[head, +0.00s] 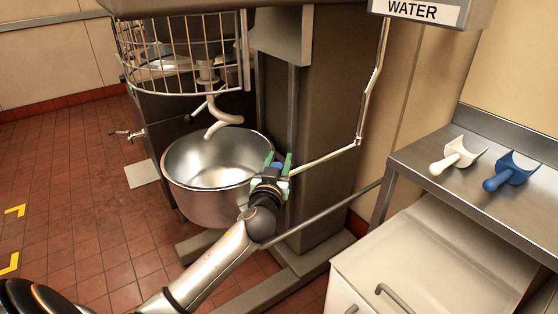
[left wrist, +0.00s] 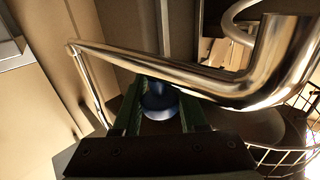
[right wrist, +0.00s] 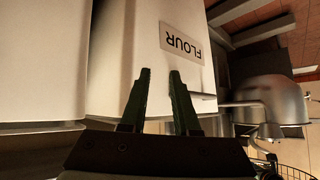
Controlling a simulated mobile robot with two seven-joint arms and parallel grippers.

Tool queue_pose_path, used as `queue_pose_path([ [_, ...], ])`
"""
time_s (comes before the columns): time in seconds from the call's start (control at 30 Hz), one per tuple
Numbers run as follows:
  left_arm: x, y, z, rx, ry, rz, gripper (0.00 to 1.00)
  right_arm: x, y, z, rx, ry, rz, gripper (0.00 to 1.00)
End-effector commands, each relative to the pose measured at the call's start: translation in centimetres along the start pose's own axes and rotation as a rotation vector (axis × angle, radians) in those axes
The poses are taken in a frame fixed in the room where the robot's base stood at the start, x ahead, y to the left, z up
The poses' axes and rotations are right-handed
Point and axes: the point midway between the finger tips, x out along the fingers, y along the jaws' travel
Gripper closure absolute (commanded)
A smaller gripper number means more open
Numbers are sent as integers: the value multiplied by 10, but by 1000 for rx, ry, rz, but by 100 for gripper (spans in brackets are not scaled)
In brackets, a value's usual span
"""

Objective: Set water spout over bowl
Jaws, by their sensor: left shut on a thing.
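The water spout is a jointed metal pipe (head: 325,158) that comes down from the box marked WATER (head: 425,12) and runs left to my left gripper (head: 278,163). That gripper is at the right rim of the steel mixing bowl (head: 205,205). In the left wrist view, the green fingers are shut on a blue knob (left wrist: 160,108) under the spout pipe (left wrist: 150,66), close to its bent end. Whether the outlet is above the bowl's opening is hard to tell. My right gripper (right wrist: 160,75) is open and empty, facing a white bin marked FLOUR (right wrist: 181,44).
The mixer's wire guard (head: 185,50) and curved hook (head: 222,124) are above the bowl. A steel table (head: 420,180) at the right bears a white scoop (head: 452,157) and a blue scoop (head: 510,172). The tiled floor (head: 70,220) at the left is clear.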

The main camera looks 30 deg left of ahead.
Motion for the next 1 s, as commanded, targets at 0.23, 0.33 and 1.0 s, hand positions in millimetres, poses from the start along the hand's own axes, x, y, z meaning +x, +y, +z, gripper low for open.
queue_pose_path([
  [0.23,0,0,0,0,-1,0,100,0,0,1,-1,-2,0,70],
  [0.33,0,0,0,0,-1,0,100,0,0,2,-1,-4,0,70],
  [1.0,1,-1,0,1,-1,5,100,-1,-1,7,0,-15,-1,70],
])
